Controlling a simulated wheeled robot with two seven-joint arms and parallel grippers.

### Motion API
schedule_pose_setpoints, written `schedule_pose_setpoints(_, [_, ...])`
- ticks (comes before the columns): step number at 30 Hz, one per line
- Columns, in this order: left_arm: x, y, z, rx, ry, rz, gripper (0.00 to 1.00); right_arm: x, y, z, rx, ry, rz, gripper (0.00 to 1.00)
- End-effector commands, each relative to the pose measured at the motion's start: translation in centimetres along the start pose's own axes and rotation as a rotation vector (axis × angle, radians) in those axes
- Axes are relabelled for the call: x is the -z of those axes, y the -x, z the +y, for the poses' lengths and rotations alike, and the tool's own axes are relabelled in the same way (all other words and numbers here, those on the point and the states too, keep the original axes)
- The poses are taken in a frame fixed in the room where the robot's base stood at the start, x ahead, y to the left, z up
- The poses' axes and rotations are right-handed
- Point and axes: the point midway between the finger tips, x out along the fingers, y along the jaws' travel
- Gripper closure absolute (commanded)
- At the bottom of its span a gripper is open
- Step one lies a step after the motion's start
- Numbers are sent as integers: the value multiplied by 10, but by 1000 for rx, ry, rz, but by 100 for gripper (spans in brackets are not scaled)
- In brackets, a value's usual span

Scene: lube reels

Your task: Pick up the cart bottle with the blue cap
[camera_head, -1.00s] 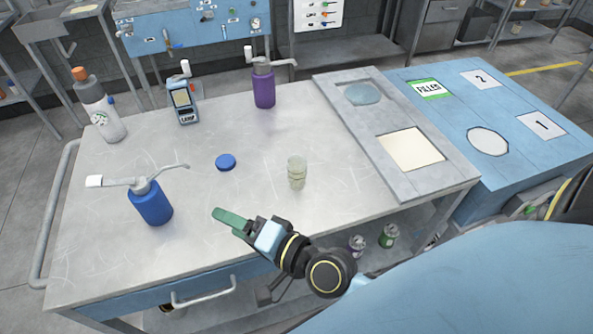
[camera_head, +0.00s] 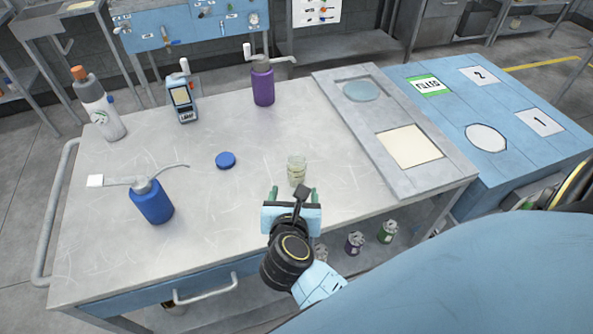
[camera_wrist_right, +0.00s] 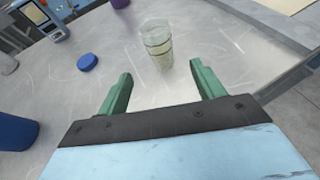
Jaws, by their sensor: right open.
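A clear, ribbed jar (camera_head: 296,172) with no cap on it stands upright on the grey cart top. A flat blue cap (camera_head: 226,160) lies apart from it, to the left. My right gripper (camera_head: 293,192) is open and empty, with its green fingers pointing at the jar from the near side. In the right wrist view the jar (camera_wrist_right: 156,42) stands just beyond the gap between the open fingertips (camera_wrist_right: 160,74). The blue cap (camera_wrist_right: 88,62) shows there left of the fingers. My left gripper is not in view.
A blue pump bottle (camera_head: 152,202) stands at left. A white bottle with an orange cap (camera_head: 103,110), a blue device (camera_head: 184,98) and a purple pump bottle (camera_head: 263,84) stand farther back. A raised grey panel (camera_head: 449,162) lies right of the jar. Bottles (camera_head: 387,232) stand on the lower shelf.

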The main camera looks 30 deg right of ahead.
Motion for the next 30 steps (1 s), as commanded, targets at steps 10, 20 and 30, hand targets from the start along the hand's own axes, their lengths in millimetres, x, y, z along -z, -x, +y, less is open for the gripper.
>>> schedule_pose_setpoints(10, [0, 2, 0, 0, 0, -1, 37, -2, -58, 0, -1, 4, -4, 33])
schedule_pose_setpoints(20, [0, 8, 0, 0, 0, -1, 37, -10, -93, 0, 0, 6, -7, 33])
schedule_pose_setpoints(30, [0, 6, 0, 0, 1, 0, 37, -8, -114, 1, -1, 3, -3, 33])
